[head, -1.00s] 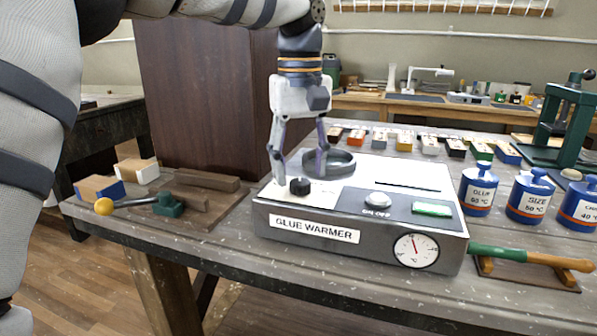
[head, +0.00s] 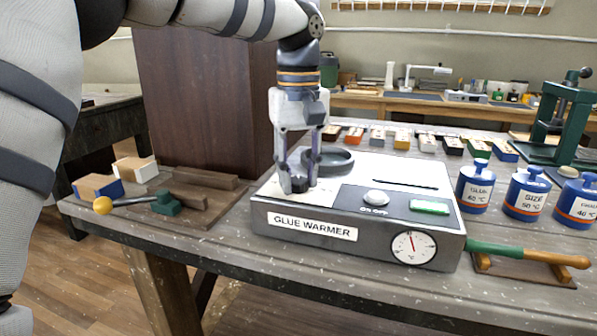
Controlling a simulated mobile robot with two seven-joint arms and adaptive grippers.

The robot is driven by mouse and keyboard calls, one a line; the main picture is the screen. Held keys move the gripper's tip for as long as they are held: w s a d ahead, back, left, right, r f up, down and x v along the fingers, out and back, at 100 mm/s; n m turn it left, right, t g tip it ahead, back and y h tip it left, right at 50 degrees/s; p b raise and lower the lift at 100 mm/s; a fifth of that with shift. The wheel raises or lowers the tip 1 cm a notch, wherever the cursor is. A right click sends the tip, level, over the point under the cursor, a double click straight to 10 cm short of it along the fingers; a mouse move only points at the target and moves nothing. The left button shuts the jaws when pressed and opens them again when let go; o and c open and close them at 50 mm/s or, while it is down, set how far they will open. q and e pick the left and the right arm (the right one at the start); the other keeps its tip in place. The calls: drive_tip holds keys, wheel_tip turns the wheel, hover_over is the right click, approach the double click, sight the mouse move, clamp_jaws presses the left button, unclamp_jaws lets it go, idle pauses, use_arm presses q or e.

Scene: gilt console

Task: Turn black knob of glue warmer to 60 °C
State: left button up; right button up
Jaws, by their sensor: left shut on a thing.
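The glue warmer (head: 313,229) is a grey box with a white top at the front of the bench. Its black knob (head: 299,185) is at the left of the top. My left gripper (head: 297,187) points straight down and is shut on the knob, its fingers on either side. The knob's pointer and scale are hidden or too small to read. The round dial (head: 414,247) on the front has a red needle pointing nearly straight up; its figures are not legible. An ON/OFF button (head: 375,198) and a lit green display (head: 430,207) are to the right. My right gripper is not in view.
A dark ring (head: 329,159) lies on the warmer's top just behind my left gripper. A yellow-ended tool (head: 104,205) and wooden blocks lie left.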

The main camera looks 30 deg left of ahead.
sight(298, 179)
use_arm(q)
drive_tip(key=m, duration=0.4)
drive_tip(key=shift+m, duration=0.3)
drive_tip(key=m, duration=0.4)
drive_tip(key=shift+a, duration=0.1)
drive_tip(key=m, duration=0.5)
drive_tip(key=shift+m, duration=1.9)
drive_tip(key=o, duration=1.2)
drive_tip(key=shift+c, duration=0.2)
wheel_tip(298, 179, up, 12)
